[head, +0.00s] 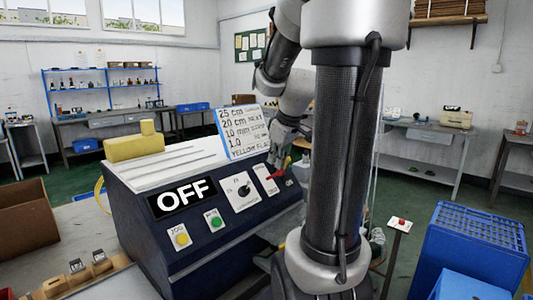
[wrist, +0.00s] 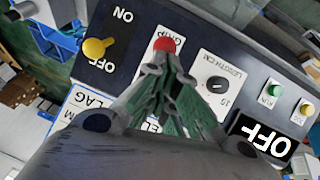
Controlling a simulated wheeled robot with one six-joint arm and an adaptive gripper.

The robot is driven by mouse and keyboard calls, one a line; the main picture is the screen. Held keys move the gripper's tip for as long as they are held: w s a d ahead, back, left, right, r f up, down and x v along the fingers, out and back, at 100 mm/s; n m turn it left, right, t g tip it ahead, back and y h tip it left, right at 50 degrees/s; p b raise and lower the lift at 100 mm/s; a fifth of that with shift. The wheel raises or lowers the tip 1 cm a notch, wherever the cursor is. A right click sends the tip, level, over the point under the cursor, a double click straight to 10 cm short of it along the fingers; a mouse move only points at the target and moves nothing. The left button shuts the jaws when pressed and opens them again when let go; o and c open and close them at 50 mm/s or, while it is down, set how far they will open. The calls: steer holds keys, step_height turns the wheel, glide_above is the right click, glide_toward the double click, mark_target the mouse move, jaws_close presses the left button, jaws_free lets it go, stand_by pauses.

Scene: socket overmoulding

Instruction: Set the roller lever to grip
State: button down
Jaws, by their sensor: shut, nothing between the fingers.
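The roller lever, with a red knob (head: 280,168), is on the sloped front panel of a dark machine (head: 140,235). In the wrist view its red knob (wrist: 164,44) sits by the printed word GRIP on a white plate, and the rest of the lever is hidden behind my fingers. My gripper (head: 277,158) is over the panel right at the lever; in the wrist view its closed fingertips (wrist: 160,68) are just below the red knob. They hold nothing. Whether they touch the knob, I cannot tell.
A yellow ON/OFF switch (wrist: 94,48) is beside the lever. A black length dial (head: 243,190), a green RUN button (head: 214,222), a yellow JOG button (head: 181,239) and an OFF display (head: 182,197) share the panel. A blue crate (head: 470,250) stands at right.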

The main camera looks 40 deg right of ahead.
steer(key=shift+s+d+f, duration=0.1)
steer(key=shift+s+f, duration=0.35)
steer(key=shift+s, duration=0.05)
steer(key=shift+w, duration=0.1)
steer(key=shift+w+f, duration=0.15)
steer(key=shift+w, duration=0.55)
